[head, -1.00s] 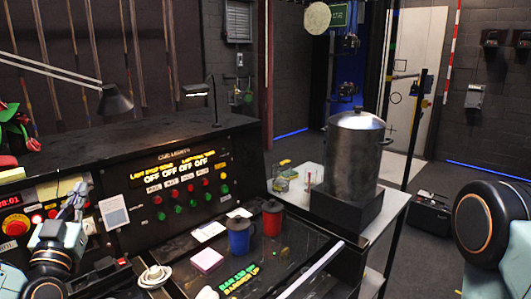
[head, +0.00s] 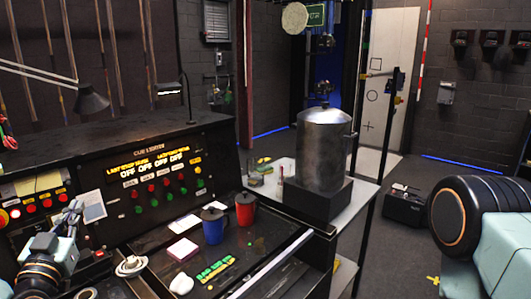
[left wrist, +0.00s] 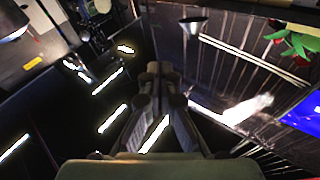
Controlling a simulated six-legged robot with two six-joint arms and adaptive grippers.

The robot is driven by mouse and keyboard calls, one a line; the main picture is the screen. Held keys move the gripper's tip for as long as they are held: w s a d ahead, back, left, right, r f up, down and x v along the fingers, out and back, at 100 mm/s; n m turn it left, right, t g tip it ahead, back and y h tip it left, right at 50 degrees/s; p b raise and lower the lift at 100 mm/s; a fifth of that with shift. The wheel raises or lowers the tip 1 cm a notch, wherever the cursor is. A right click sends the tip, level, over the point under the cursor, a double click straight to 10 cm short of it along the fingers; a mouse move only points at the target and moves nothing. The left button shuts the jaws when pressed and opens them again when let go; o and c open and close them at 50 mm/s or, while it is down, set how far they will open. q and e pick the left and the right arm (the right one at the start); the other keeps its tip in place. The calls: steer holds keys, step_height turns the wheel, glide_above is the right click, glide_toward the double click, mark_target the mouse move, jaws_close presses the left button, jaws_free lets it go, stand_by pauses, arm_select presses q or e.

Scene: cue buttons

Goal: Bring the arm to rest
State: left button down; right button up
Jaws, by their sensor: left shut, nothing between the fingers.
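My left gripper (head: 76,207) is at the left of the head view, in front of the cue desk's left panel. Its fingers are together and empty; they also show shut in the left wrist view (left wrist: 154,72). The cue lights panel (head: 155,180) has rows of red and green buttons, with lit "OFF" readouts above them. A row of red buttons (head: 31,207) shows on the left panel, just beyond the gripper. Whether the fingers touch the desk cannot be told. My right arm's dark joint is at the right edge; its gripper is out of view.
A blue mug (head: 213,231) and a red mug (head: 245,213) stand on the desk, near a pink note pad (head: 182,250). A white cup (head: 131,266) is close to my left gripper. A large metal pot (head: 322,155) stands on the side table.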

arm_select(q)
steer(key=s+d+f+m+g+h, duration=0.1)
steer(key=s+d+f+g+h, duration=0.3)
steer(key=d+f, duration=0.5)
steer(key=s+d+f+g+h, duration=0.2)
steer(key=s+d+f+g, duration=0.3)
steer(key=f, duration=0.8)
steer(key=s+d+f+g, duration=0.2)
steer(key=s+f+g, duration=0.2)
steer(key=s, duration=0.4)
steer(key=s+d+f+g+y, duration=0.1)
steer(key=s+d+f+g, duration=0.2)
steer(key=s, duration=0.6)
steer(key=s+d+f+g, duration=0.1)
steer(key=s+f+g, duration=0.35)
steer(key=s, duration=0.35)
step_height(320, 180, down, 18)
steer(key=s+b, duration=0.1)
steer(key=b, duration=1.5)
steer(key=shift+s+a+r+n+y+b, duration=0.15)
steer(key=shift+s+r+n+y+b, duration=0.05)
steer(key=shift+r+n+y+b, duration=0.1)
stand_by(0.6)
